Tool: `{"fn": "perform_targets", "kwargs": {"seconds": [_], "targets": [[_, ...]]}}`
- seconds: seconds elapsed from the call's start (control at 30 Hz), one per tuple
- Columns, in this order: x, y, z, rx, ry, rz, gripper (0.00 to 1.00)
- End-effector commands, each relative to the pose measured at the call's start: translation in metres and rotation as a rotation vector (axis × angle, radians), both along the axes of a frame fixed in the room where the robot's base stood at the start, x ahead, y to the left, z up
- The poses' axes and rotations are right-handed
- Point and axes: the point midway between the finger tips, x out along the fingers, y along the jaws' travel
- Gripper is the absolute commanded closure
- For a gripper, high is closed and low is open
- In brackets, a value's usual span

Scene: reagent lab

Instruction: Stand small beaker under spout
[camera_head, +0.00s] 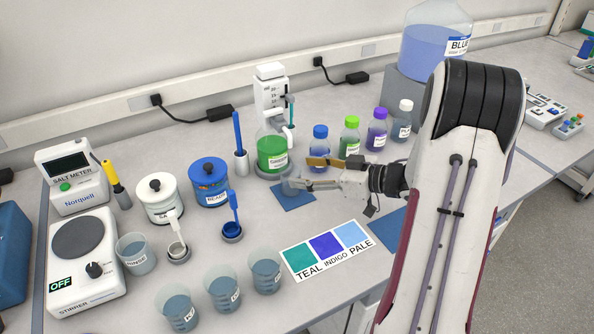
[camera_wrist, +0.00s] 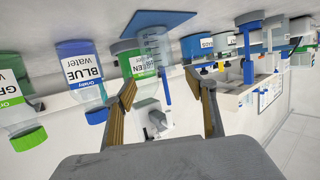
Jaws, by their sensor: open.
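A small clear beaker (camera_head: 291,188) stands upright on a blue mat (camera_head: 298,201) in front of the green bottle (camera_head: 272,155) with its white dispenser (camera_head: 270,92). The spout (camera_head: 291,112) hangs at the dispenser's right side. My gripper (camera_head: 302,172) reaches in from the right, its fingers apart close to the beaker; I cannot tell whether they touch it. In the upside-down wrist view, the beaker (camera_wrist: 152,42) and mat (camera_wrist: 165,20) lie beyond the open fingertips (camera_wrist: 168,88), nearer the left finger, with the green bottle (camera_wrist: 134,62) beside them.
Several capped bottles (camera_head: 320,138) stand close behind my gripper. A colour card (camera_head: 327,250) lies in front, with labelled beakers (camera_head: 223,294) to its left. A white jar (camera_head: 159,197), a blue jar (camera_head: 209,182) and a stirrer (camera_head: 84,258) stand at the left. A second mat (camera_head: 380,232) lies partly behind my arm.

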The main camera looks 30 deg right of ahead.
Motion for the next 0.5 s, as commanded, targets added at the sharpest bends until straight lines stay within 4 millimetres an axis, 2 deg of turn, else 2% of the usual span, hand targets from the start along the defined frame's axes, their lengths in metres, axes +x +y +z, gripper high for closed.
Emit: {"fn": "perform_targets", "kwargs": {"seconds": [0.3,0.5], "targets": [[-0.033,-0.022,0.012,0.0,0.0,-0.002,0.44],[-0.048,-0.032,0.018,0.0,0.0,-0.002,0.44]]}}
